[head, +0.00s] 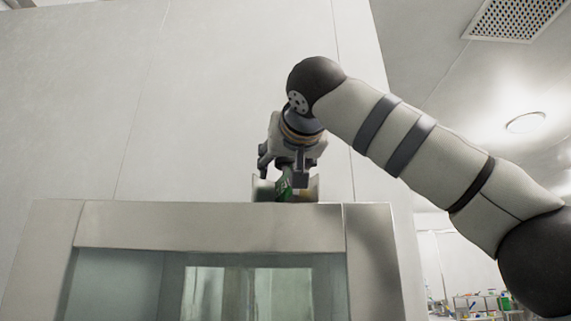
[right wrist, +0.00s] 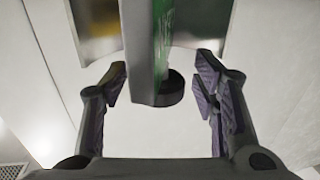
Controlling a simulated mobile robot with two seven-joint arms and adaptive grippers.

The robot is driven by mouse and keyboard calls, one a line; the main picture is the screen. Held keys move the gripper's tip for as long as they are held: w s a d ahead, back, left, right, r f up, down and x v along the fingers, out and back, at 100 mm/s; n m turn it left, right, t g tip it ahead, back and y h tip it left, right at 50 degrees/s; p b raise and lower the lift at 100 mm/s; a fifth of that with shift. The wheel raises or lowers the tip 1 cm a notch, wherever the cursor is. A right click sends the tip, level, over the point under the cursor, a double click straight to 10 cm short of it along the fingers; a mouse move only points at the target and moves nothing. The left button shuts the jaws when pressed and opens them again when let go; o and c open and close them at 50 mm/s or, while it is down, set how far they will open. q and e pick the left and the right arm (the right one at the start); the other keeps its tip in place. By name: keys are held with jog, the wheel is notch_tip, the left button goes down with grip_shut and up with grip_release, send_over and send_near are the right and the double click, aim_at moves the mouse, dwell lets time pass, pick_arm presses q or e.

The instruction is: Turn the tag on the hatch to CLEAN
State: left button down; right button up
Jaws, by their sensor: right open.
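The hatch (head: 210,226) has a pale metal frame around a glass window, seen from below in the head view. A small tag (head: 283,188) with a green face stands at its top edge in a metal holder (head: 314,190). In the right wrist view the tag (right wrist: 163,30) is nearly edge-on, grey with a green side; its lettering cannot be read. A dark round knob (right wrist: 175,88) sits beside its end. My right gripper (right wrist: 162,88) is open, with the tag's end between its fingers and gaps on both sides. My left gripper is not in view.
A plain pale wall (head: 230,90) rises behind the hatch. A ceiling vent (head: 515,18) and a round lamp (head: 525,122) are at the upper right. Shelves with small coloured items (head: 480,303) stand far off at the lower right.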

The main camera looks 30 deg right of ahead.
jog(key=c, duration=1.2)
jog(key=shift+s+y, duration=0.1)
jog(key=shift+y, duration=0.2)
jog(key=n+y, duration=0.3)
jog(key=y, duration=0.1)
jog(key=n+t+y, duration=0.1)
jog(key=n+y, duration=0.1)
jog(key=y, duration=0.2)
jog(key=shift+d+n+y, duration=0.1)
jog(key=shift+n+y, duration=0.3)
jog(key=n+g+y, duration=0.1)
jog(key=n+y, duration=0.1)
jog(key=y, duration=0.1)
jog(key=n+g+y, duration=0.1)
jog(key=n+y, duration=0.2)
jog(key=y, duration=0.1)
jog(key=shift+g, duration=0.3)
jog(key=shift+n+y, duration=0.4)
jog(key=shift+y, duration=0.1)
jog(key=o, duration=1.2)
